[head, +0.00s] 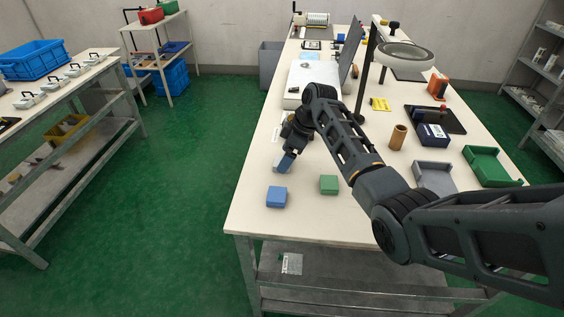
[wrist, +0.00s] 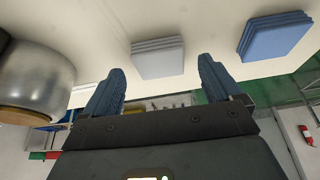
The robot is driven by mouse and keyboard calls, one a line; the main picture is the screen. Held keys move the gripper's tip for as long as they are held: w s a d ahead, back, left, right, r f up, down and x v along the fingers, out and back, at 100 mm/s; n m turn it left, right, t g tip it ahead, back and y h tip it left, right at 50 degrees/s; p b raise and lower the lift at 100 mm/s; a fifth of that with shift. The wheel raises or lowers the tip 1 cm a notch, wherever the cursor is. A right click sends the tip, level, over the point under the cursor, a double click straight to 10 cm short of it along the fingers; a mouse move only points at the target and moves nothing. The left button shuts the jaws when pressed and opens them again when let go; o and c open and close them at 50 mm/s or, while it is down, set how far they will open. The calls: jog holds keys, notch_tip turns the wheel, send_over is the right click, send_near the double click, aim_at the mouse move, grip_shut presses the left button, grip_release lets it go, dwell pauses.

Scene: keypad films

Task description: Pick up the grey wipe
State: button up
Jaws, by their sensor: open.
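The grey wipe (wrist: 158,58) is a pale grey, layered, square stack on the white table top. In the wrist view it lies just beyond and between my fingertips, with a gap still showing on both sides. My gripper (wrist: 161,67) is open, with blue ridged fingers and nothing held. In the head view my gripper (head: 284,162) points down low over the left part of the table.
A blue stack (head: 277,197) and a green stack (head: 329,184) lie near the front edge. The blue one also shows in the wrist view (wrist: 274,37). A rounded metal thing (wrist: 35,75) is close at left there. A grey tray (head: 434,178) and brown cup (head: 397,137) stand right.

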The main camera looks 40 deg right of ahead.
jog(key=shift+x, duration=0.9)
jog(key=c, duration=1.1)
notch_tip(320, 180, up, 10)
jog(key=shift+r+b, duration=0.1)
jog(key=shift+b, duration=0.4)
